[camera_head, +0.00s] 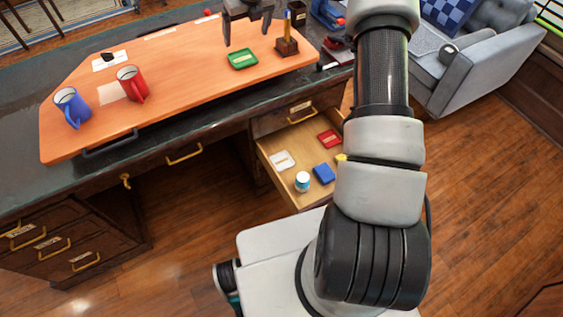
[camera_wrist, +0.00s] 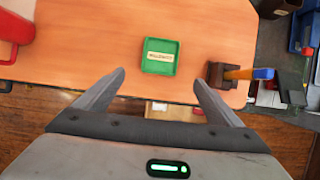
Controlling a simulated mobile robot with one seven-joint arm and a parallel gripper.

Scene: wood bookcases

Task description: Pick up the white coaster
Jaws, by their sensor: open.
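The white coaster (camera_head: 283,160) lies flat in the open wooden drawer (camera_head: 264,165), at its left side, with a small label on it. My gripper (camera_head: 247,36) is open and empty, high over the orange desk top near the green coaster (camera_head: 243,59). It is well above and behind the drawer in the head view. In the wrist view, the green coaster (camera_wrist: 161,56) shows just beyond the open fingertips (camera_wrist: 159,78). I cannot make out the white coaster for sure in the wrist view.
The drawer also holds a red coaster (camera_head: 328,139), a blue block-like item (camera_head: 324,174) and a small white-and-blue jar (camera_head: 302,181). On the desk stand a red mug (camera_head: 131,84), a blue mug (camera_head: 72,107) and a wooden pen holder (camera_head: 287,47). My arm covers the drawer's right side.

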